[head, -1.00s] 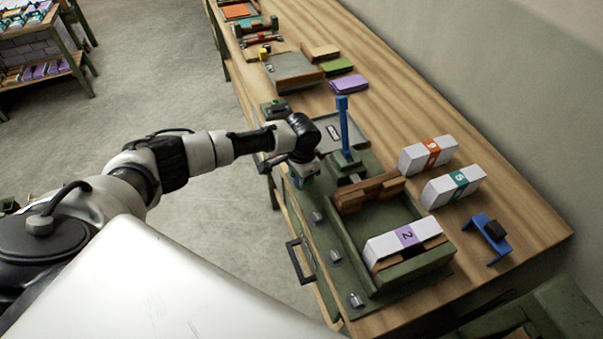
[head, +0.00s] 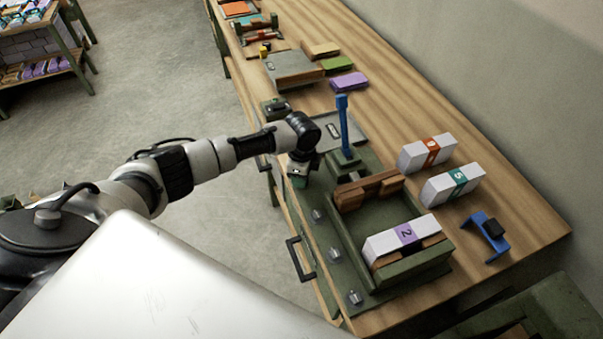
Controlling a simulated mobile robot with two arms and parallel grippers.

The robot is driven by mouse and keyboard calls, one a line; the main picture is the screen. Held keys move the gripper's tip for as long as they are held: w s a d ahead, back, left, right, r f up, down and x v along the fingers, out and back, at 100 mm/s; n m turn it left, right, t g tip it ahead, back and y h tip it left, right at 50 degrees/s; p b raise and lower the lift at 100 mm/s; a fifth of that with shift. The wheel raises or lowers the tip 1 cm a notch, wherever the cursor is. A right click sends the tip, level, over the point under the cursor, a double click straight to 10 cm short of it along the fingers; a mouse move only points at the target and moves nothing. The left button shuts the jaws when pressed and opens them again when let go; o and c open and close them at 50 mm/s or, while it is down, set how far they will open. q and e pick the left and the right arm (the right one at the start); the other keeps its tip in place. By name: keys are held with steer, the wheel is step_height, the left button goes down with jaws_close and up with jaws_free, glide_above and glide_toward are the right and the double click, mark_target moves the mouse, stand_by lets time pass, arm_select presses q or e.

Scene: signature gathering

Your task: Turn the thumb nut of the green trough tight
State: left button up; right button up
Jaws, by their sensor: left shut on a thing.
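The green trough (head: 372,222) stands on the near part of the wooden bench, with brown wooden pieces and a white block with a purple "2" band (head: 402,238) in it. My left gripper (head: 298,181) points down at the far end of the trough's front edge. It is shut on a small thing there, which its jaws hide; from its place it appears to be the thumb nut. Several small silver knobs, such as this one (head: 335,255), stand along the front edge. My right gripper is not in view.
A blue post (head: 343,125) rises close to the right of my left gripper. White banded blocks (head: 425,152) and a blue bracket (head: 487,236) lie right of the trough. A black handle (head: 300,258) juts from the bench front. Pads and trays lie farther back.

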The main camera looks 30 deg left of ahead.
arm_select(q)
steer(key=shift+m, duration=0.6)
steer(key=o, duration=0.9)
steer(key=shift+r, duration=0.1)
step_height(320, 180, up, 11)
steer(key=shift+f+b, duration=0.2)
steer(key=shift+b, duration=0.95)
